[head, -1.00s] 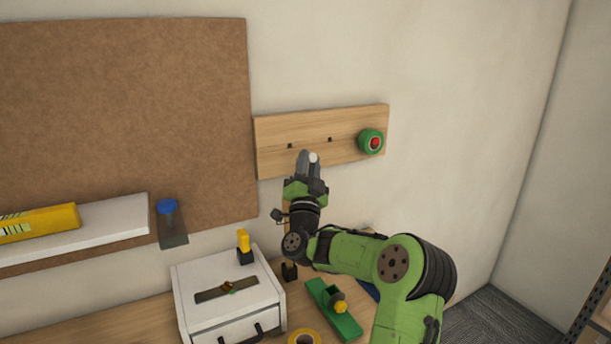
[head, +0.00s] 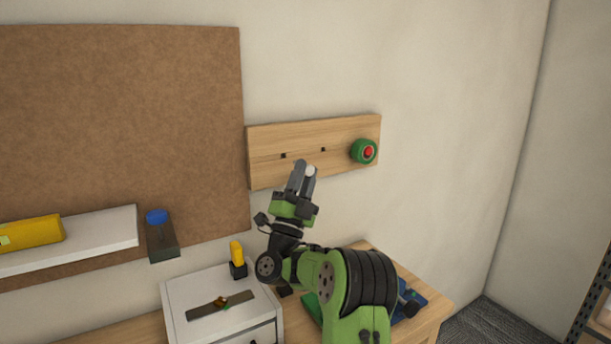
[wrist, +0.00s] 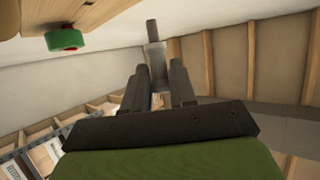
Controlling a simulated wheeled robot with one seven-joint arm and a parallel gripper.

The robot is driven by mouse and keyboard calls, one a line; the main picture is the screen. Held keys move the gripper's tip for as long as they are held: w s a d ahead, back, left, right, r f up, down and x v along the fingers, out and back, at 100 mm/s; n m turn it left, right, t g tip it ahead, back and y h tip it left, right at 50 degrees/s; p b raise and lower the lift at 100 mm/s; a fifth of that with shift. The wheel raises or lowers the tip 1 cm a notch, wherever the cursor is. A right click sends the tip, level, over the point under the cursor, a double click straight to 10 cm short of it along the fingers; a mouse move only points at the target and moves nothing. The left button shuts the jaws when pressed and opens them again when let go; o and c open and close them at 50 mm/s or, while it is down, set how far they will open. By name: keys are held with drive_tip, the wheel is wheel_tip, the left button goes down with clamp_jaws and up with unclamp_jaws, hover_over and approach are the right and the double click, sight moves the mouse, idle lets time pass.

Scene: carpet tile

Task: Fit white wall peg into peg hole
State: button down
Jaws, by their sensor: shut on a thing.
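The white wall peg (head: 310,171) is between the fingertips of my gripper (head: 303,168); its pale round end shows in the head view. In the wrist view the peg (wrist: 155,55) is a shaded cylinder with a narrower tip, sticking out beyond the fingers of my gripper (wrist: 156,80). The wooden board (head: 350,128) on the wall has two dark holes, a left peg hole (head: 283,156) and a right peg hole (head: 323,150). My gripper appears just below the holes in the head view. The peg looks clear of the board; its distance from the wall is hard to judge.
A green roll with a red centre (head: 364,151) is mounted at the board's right end; it shows in the wrist view (wrist: 65,40). Below are a white drawer box (head: 185,300), a yellow-handled tool (head: 237,255) and a wooden bench (head: 430,308). A white shelf (head: 100,232) is left.

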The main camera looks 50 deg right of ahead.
drive_tip(key=shift+w+d+p, duration=0.25)
drive_tip(key=shift+w+p, duration=0.2)
drive_tip(key=shift+w, duration=0.3)
drive_tip(key=shift+w+d+p, duration=0.25)
drive_tip(key=shift+w+p, duration=0.25)
drive_tip(key=shift+w, duration=0.3)
drive_tip(key=shift+w+d+p, duration=0.25)
drive_tip(key=shift+w+p, duration=0.2)
drive_tip(key=shift+w, duration=0.3)
drive_tip(key=shift+w+d+p, duration=0.25)
drive_tip(key=shift+w+p, duration=0.25)
drive_tip(key=shift+w, duration=0.25)
drive_tip(key=shift+w+d+p, duration=0.2)
drive_tip(key=shift+w+p, duration=0.3)
drive_tip(key=shift+w, duration=0.25)
drive_tip(key=c, duration=0.8)
unclamp_jaws()
drive_tip(key=shift+c, duration=0.2)
